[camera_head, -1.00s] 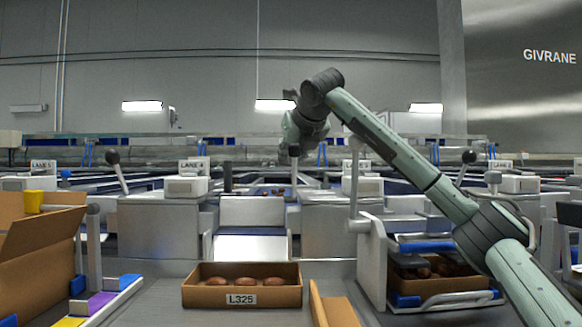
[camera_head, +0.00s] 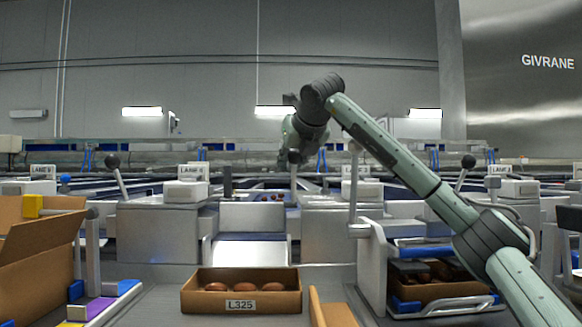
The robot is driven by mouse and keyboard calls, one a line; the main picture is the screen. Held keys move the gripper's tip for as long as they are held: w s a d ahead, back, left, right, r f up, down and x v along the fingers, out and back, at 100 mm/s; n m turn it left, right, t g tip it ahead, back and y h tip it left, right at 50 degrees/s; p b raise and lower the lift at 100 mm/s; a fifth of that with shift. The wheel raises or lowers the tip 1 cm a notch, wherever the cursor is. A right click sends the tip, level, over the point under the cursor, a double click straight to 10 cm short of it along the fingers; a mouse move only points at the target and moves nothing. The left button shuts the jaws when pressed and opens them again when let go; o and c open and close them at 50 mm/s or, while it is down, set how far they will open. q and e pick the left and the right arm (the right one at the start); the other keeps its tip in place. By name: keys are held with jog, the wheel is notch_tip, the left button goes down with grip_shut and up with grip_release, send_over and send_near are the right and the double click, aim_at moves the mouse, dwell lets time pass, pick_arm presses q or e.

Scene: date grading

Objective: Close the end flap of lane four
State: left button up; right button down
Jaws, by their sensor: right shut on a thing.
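The lane four sign (camera_head: 193,172) stands on a white box left of centre. To its right, a grey flap panel (camera_head: 252,216) sits at the end of a lane, above a bright sloping plate (camera_head: 249,251). A lever with a dark knob (camera_head: 294,156) rises just right of the panel. My right gripper (camera_head: 292,152) is at the top of this lever and shut on its knob; the fingers are small and partly hidden by my own wrist. My left gripper is not in view.
A cardboard box labelled L325 (camera_head: 241,292) with dates stands in front of the lane. Other levers with black knobs stand at left (camera_head: 113,161) and right (camera_head: 468,161). A crate (camera_head: 441,287) is at right, and an open carton (camera_head: 34,262) at left.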

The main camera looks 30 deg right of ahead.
jog(key=shift+a+r, duration=0.2)
jog(key=shift+r, duration=0.35)
jog(key=c, duration=1.6)
grip_release()
jog(key=shift+s, duration=0.1)
jog(key=shift+c, duration=0.2)
jog(key=shift+o, duration=1.1)
jog(key=shift+s+a+r, duration=0.15)
jog(key=shift+r, duration=0.05)
jog(key=shift+o, duration=0.8)
jog(key=shift+f, duration=0.15)
jog(key=v, duration=1.1)
jog(key=shift+s, duration=0.4)
